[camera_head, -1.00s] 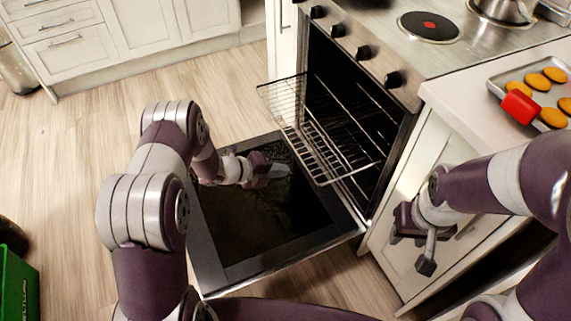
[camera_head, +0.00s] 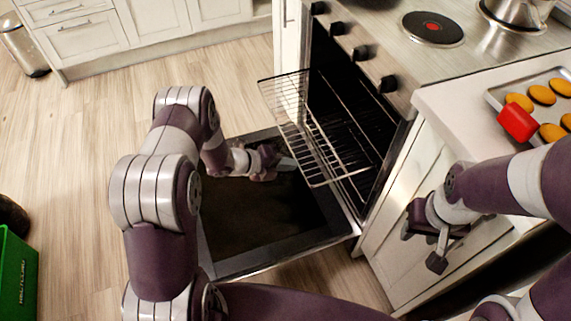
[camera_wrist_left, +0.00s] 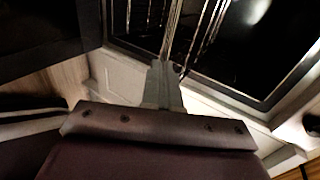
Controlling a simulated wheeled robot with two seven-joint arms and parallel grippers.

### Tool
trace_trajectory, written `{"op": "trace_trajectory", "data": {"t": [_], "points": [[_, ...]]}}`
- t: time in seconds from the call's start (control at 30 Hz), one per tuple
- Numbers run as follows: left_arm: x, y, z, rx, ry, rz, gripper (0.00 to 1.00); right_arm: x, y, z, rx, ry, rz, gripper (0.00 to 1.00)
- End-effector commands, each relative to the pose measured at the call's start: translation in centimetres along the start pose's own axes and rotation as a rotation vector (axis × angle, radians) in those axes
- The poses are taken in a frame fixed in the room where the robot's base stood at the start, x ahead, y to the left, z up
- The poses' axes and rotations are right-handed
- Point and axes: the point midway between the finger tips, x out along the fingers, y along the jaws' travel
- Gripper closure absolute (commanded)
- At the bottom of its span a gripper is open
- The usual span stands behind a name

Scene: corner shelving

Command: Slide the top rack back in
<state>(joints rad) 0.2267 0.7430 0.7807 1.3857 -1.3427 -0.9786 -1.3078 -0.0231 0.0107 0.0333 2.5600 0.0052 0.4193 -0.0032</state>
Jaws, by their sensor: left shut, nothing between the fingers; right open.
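The top rack (camera_head: 297,128) is a wire grid sticking out of the open oven (camera_head: 345,110), above its lowered door. Its wires also show in the left wrist view (camera_wrist_left: 185,30). My left gripper (camera_head: 292,163) is shut and empty, beside the rack's outer edge in the head view and over the door. In the left wrist view its closed fingertips (camera_wrist_left: 167,66) overlap the ends of the rack wires; I cannot tell whether they touch. My right gripper (camera_head: 425,246) is open and empty in front of the cabinet right of the oven.
The oven door (camera_head: 240,262) lies open below my left arm. The counter at right holds a tray (camera_head: 495,97) of orange-brown rounds and a red object (camera_head: 517,122). A pot (camera_head: 515,12) stands on the stove. A green bin (camera_head: 18,275) is at lower left.

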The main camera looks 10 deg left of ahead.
Motion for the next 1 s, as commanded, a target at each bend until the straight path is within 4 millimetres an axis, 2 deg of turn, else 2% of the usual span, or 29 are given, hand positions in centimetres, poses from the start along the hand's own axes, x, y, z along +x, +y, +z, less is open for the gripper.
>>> {"op": "trace_trajectory", "data": {"t": [0.17,0.6,0.8,1.0], "points": [[3.1,-1.5,-0.1,0.006,0.002,-0.002,1.00,1.0,0.0,0.1,0.000,0.000,0.000,0.57],[14.4,-7.8,-0.1,0.005,0.001,-0.002,1.00,4.4,0.0,0.5,0.000,0.000,0.000,0.57],[17.9,-10.0,0.0,0.003,0.000,-0.001,1.00,5.3,0.0,0.6,0.000,0.000,0.000,0.57],[19.8,-11.3,0.0,0.001,-0.001,-0.001,1.00,5.6,0.0,0.7,0.000,0.000,0.000,0.57]]}}
